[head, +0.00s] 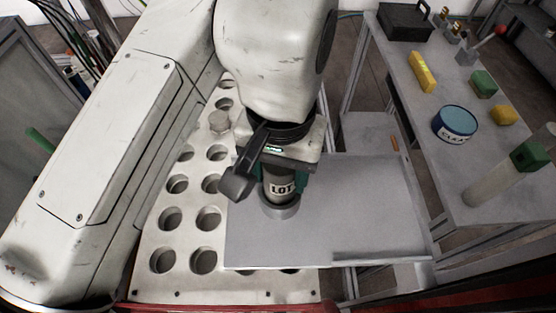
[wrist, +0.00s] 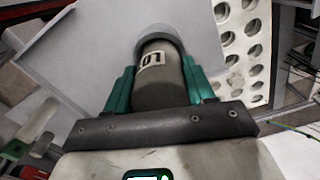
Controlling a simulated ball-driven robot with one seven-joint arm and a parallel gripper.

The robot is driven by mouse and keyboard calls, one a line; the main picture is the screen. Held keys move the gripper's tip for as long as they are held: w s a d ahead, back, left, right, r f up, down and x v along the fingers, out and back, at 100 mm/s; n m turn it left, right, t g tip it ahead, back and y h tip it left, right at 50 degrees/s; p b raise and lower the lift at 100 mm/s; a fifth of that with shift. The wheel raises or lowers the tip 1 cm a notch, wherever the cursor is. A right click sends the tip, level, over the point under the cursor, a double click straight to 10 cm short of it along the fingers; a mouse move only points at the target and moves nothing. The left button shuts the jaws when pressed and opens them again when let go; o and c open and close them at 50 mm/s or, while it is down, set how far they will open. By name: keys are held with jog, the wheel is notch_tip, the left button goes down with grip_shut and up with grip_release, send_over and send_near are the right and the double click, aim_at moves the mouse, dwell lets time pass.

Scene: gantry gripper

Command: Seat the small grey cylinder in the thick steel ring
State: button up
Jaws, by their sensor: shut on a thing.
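The small grey cylinder (head: 280,190) with a white "LOT" label stands roughly upright between my gripper's fingers. In the wrist view the cylinder (wrist: 163,85) shows between two green fingers. My gripper (head: 281,181) is shut on it, and the fingers also show in the wrist view (wrist: 158,66). The thick steel ring (head: 281,211) rests on the grey plate directly below the cylinder; it also shows in the wrist view (wrist: 163,33). The cylinder's lower end meets the ring's opening and the ring's wall appears around it. How deep it sits is hidden.
The grey plate (head: 350,205) is bare around the ring. A side table (head: 435,115) at right bears a blue tin (head: 456,124), yellow and green blocks and a black case (head: 404,22).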

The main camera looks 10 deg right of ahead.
jog(key=shift+f, duration=0.85)
jog(key=shift+f, duration=0.15)
jog(key=o, duration=1.4)
notch_tip(320, 180, up, 12)
jog(key=p, duration=1.1)
jog(key=shift+r, duration=0.2)
